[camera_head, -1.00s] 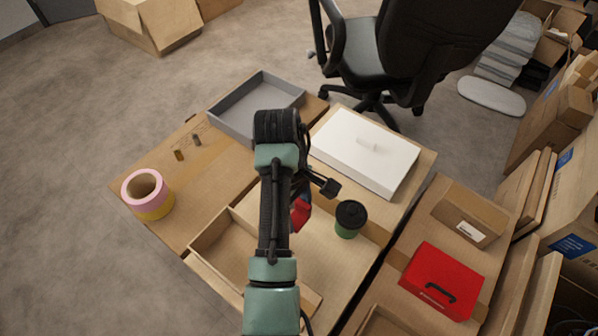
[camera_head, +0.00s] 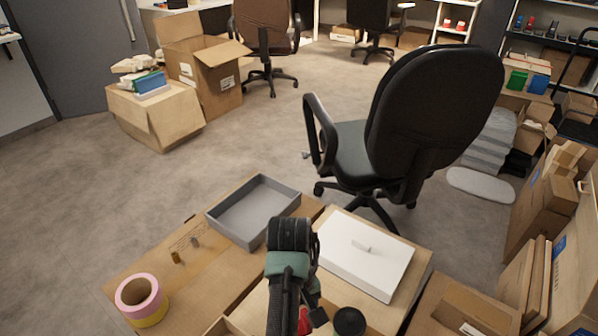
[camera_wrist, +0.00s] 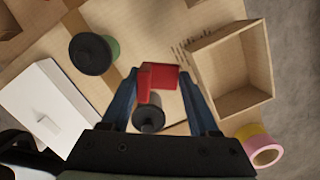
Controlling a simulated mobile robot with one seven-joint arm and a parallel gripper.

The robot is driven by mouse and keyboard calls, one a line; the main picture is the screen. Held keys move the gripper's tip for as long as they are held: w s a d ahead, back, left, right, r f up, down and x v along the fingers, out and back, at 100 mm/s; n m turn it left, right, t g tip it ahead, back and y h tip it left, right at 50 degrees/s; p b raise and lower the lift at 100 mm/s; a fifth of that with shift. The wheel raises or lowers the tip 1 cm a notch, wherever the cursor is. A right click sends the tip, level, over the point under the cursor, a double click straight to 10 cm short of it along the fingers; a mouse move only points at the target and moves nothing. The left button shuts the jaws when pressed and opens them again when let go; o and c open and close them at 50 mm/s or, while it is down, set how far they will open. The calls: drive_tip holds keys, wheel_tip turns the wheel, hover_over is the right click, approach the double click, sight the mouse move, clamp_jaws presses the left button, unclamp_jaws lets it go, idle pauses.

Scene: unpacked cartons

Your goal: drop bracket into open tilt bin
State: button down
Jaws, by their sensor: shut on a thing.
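The red bracket (camera_wrist: 158,77) is between the fingertips of my gripper (camera_wrist: 158,80) in the wrist view, and the gripper is shut on it. Some red also shows beside my arm at the bottom of the head view (camera_head: 304,322). An open wooden bin (camera_wrist: 241,103) lies to the right of my gripper in the wrist view and looks empty. Its edge only just shows at the bottom of the head view (camera_head: 222,328). I cannot tell for sure whether it is the tilt bin. A shallow grey open tray (camera_head: 227,231) stands on the table's far side, empty.
A black-lidded green cup (camera_wrist: 92,54) and a white lidded box (camera_wrist: 45,108) are left of my gripper in the wrist view. A dark grey cylinder (camera_wrist: 148,117) shows between the fingers. A pink and yellow tape roll (camera_head: 126,298) stands at the table's left. An office chair (camera_head: 430,110) stands behind.

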drive_tip(key=f+m+b, duration=0.1)
drive_tip(key=f+m, duration=0.1)
drive_tip(key=f+m+b, duration=0.1)
drive_tip(key=f+m, duration=0.1)
drive_tip(key=shift+s+d+y+b, duration=0.1)
drive_tip(key=shift+s+y+b, duration=0.1)
drive_tip(key=shift+y+b, duration=0.15)
wheel_tip(320, 180, up, 33)
drive_tip(key=p, duration=3.3)
